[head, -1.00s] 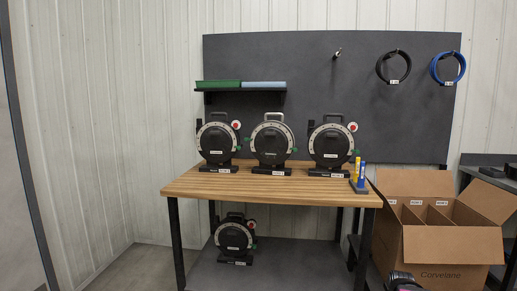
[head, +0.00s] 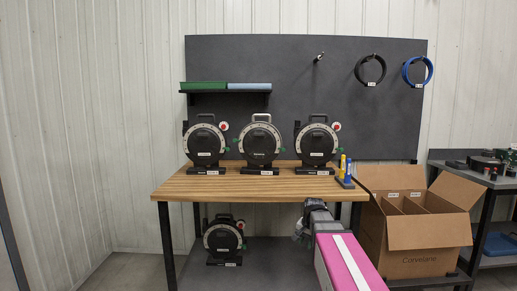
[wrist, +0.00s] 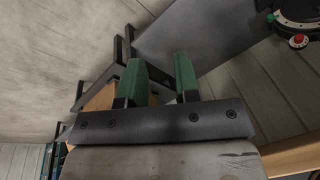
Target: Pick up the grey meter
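Three round, dark-faced meters stand upright on the wooden bench in the head view. The middle meter (head: 259,146) has a light grey handle and rim and best fits the grey meter. The left meter (head: 205,146) and the right meter (head: 316,146) have black handles. A fourth, black-handled meter (head: 222,240) stands on the lower shelf. My gripper (wrist: 158,64) shows in the wrist view with two green fingers apart and nothing between them. Part of a meter (wrist: 297,14) with a red knob shows at the upper right there; which one I cannot tell.
My arm rises at the bench's (head: 240,186) front right. Blue and yellow items (head: 345,170) stand at the bench's right end. An open, divided cardboard box (head: 430,234) is to the right. A green-and-blue-topped wall shelf (head: 225,91) hangs behind. The bench's front strip is clear.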

